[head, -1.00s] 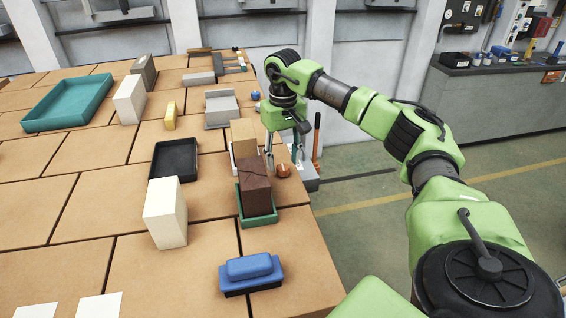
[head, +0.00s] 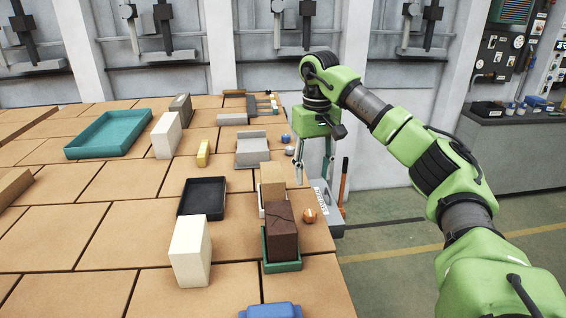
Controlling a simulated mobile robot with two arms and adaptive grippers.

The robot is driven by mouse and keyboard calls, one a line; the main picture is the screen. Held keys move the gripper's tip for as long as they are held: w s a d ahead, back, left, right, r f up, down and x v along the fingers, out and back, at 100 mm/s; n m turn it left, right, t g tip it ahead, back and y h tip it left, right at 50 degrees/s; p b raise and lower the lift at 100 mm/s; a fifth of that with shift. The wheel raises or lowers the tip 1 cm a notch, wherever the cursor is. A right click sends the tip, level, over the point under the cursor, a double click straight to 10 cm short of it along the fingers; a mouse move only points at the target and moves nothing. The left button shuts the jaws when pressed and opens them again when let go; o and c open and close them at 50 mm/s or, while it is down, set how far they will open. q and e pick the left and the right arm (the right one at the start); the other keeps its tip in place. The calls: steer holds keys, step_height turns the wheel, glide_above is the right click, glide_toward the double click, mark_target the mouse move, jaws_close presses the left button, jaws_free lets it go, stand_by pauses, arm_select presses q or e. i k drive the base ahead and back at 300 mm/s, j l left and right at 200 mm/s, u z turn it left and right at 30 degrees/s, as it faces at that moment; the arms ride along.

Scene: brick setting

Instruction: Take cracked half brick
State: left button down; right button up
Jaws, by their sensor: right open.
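The dark brown brick with a crack across its upper part (head: 283,232) stands upright in a small green tray (head: 284,267) near the table's right edge. My right gripper (head: 313,179) is open and empty, with its two fingers pointing down. In the picture it is above and slightly right of the cracked brick, apart from it. A tan brick (head: 272,174) stands just behind the cracked one and is partly hidden by it. My left gripper is out of view.
A small orange-brown round object (head: 310,215) lies right of the cracked brick. A cream block (head: 190,250) and a black tray (head: 203,197) stand to its left. A blue object (head: 270,311) is in front. A grey box (head: 326,208) sits at the table's right edge.

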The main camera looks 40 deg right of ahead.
mark_target(281, 232)
steer(key=k+j, duration=1.15)
steer(key=j, duration=0.3)
